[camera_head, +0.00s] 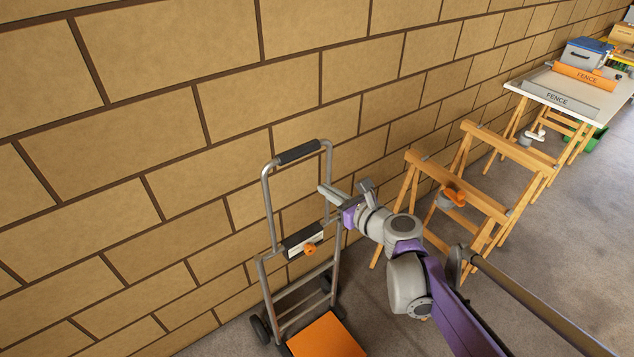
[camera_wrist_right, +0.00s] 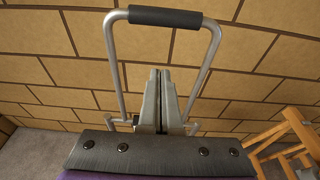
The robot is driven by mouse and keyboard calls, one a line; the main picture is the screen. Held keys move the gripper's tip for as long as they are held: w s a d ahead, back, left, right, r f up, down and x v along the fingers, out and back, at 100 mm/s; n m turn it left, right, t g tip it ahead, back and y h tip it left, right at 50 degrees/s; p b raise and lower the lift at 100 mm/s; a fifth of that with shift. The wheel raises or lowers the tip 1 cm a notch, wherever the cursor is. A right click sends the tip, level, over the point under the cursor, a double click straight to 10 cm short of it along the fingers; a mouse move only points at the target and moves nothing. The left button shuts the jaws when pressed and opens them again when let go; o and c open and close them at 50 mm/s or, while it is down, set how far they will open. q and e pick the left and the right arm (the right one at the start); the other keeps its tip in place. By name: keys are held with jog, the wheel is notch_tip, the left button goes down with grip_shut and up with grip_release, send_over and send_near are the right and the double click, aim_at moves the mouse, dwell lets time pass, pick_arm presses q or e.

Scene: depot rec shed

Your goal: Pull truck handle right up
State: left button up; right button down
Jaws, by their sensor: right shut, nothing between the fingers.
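The hand truck stands against the brick wall, with a grey tube frame and dark wheels. Its loop handle (camera_head: 265,205) rises above the frame and has a black grip (camera_head: 299,152) across the top; the grip also shows in the right wrist view (camera_wrist_right: 165,17). A crosspiece with an orange knob (camera_head: 310,249) sits lower on the frame. My right gripper (camera_head: 330,194) is beside the right side tube of the handle, below the grip. In the right wrist view its fingers (camera_wrist_right: 160,80) are together and empty, between the two side tubes. My left gripper is out of view.
An orange panel (camera_head: 326,337) lies at the truck's foot. Wooden trestles (camera_head: 484,202) stand to the right, with an orange item hung on one. A table (camera_head: 595,112) behind them holds fence boards and a blue-lidded box (camera_head: 586,53). Grey floor is clear at right.

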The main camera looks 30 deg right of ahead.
jog(key=v, duration=0.2)
jog(key=shift+s+r, duration=0.1)
jog(key=shift+s, duration=0.2)
jog(key=s+a+f+n+g+y+p, duration=0.1)
jog(key=s+a+f+n+g, duration=0.15)
jog(key=a+n, duration=0.4)
jog(key=s+a+f+n+g+y+p, duration=0.1)
jog(key=s+a+f+n+g, duration=0.15)
jog(key=a+n, duration=0.4)
jog(key=s+a+f+n+g+h+p, duration=0.1)
jog(key=s+f+n+g, duration=0.1)
jog(key=s+n, duration=0.4)
jog(key=s+a+f+n+g+h+p, duration=0.1)
jog(key=s+n, duration=0.6)
jog(key=n, duration=0.9)
notch_tip(320, 180, down, 2)
jog(key=shift+f+g+h, duration=0.15)
jog(key=shift+g+h, duration=0.55)
jog(key=shift+g, duration=0.3)
